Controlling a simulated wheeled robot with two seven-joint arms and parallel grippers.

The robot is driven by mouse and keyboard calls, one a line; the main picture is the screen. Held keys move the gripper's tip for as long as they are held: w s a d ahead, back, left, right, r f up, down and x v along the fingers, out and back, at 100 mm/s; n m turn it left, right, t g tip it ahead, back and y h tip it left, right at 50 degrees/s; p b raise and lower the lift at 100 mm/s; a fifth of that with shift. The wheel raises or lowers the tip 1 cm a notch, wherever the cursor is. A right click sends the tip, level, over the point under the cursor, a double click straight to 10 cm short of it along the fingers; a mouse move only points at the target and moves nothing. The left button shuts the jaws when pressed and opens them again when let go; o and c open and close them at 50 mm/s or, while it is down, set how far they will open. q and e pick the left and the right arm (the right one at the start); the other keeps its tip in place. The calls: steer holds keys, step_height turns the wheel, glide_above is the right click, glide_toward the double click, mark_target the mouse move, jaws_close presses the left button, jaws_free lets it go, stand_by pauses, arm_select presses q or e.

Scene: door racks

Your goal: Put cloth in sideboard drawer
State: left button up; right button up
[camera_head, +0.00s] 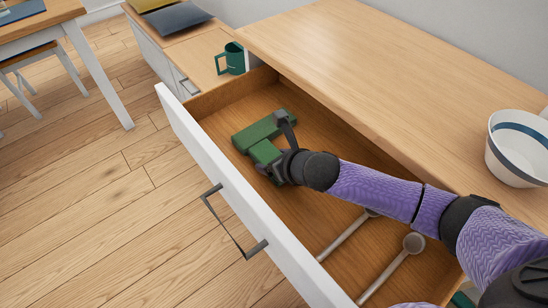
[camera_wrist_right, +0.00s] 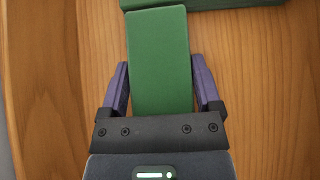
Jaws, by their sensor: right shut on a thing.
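The sideboard drawer (camera_head: 225,138) is pulled open, with a white front and a wooden inside. My right gripper (camera_head: 277,150) is inside it, low over the drawer floor. It is shut on a green block-like piece, the cloth (camera_head: 262,152), which also shows between the fingers in the right wrist view (camera_wrist_right: 160,60). A second green piece (camera_head: 262,128) lies just beyond, on the drawer floor; its edge shows at the top of the right wrist view (camera_wrist_right: 205,3). I cannot tell whether the two pieces touch. My left gripper is not in view.
Two ladle-like utensils (camera_head: 400,262) lie in the near part of the drawer. A green mug (camera_head: 231,59) stands beyond the drawer. A white bowl with a blue band (camera_head: 518,150) is on the wooden top (camera_head: 400,80). A table (camera_head: 40,22) stands at far left.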

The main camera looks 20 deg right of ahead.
steer(key=o, duration=1.2)
steer(key=shift+c, duration=0.2)
steer(key=shift+s+d+r+p, duration=0.1)
steer(key=shift+s+r+p, duration=0.1)
steer(key=shift+p, duration=0.1)
steer(key=p+v, duration=0.5)
steer(key=v, duration=0.4)
steer(key=shift+w, duration=0.1)
steer(key=shift+s+d+r, duration=0.1)
steer(key=shift+s, duration=0.1)
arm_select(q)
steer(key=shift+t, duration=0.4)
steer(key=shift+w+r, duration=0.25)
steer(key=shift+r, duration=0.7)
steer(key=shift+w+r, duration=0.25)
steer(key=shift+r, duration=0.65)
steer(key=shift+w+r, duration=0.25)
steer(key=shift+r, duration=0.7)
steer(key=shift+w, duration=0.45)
